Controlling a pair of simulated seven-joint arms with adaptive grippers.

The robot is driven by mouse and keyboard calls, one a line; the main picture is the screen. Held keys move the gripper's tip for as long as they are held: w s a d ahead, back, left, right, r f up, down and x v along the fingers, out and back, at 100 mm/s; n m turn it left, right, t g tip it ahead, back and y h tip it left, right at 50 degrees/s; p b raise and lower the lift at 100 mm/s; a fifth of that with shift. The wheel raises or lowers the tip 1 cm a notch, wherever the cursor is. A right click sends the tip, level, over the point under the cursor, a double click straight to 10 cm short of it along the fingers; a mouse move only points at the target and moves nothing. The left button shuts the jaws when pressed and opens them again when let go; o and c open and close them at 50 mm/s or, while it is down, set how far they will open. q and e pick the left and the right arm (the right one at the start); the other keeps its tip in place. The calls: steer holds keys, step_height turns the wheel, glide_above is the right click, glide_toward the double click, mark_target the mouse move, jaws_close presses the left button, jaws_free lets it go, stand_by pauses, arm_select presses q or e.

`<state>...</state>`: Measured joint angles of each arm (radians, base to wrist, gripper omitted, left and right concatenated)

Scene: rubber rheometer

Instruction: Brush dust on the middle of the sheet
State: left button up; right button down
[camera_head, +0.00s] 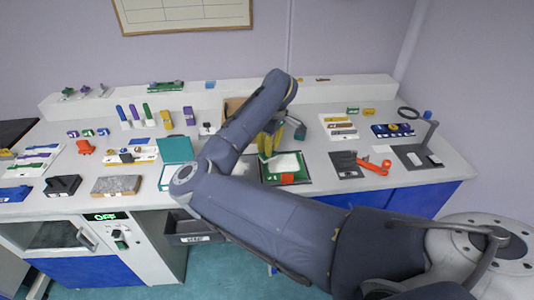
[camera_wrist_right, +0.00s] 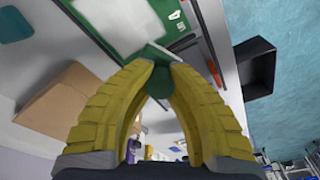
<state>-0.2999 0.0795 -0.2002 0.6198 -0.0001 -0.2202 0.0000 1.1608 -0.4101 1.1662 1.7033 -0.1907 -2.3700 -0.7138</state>
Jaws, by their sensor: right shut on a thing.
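The white sheet (camera_head: 287,163) lies in a green-framed tray (camera_head: 268,177) near the front edge of the bench. It also shows at the top of the wrist view (camera_wrist_right: 120,22). My right gripper (camera_head: 268,150) is over the left part of the tray. In the wrist view its yellow fingers (camera_wrist_right: 160,66) close on a green thing (camera_wrist_right: 154,88), seemingly the brush handle. The brush's bristles and the exact gap to the sheet cannot be made out. No dust can be made out on the sheet. My left gripper is not in view.
A red block (camera_head: 288,178) sits at the tray's front. A dark scrap bin (camera_head: 188,230) hangs below the bench edge.

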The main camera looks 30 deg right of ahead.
steer(key=shift+r, duration=1.05)
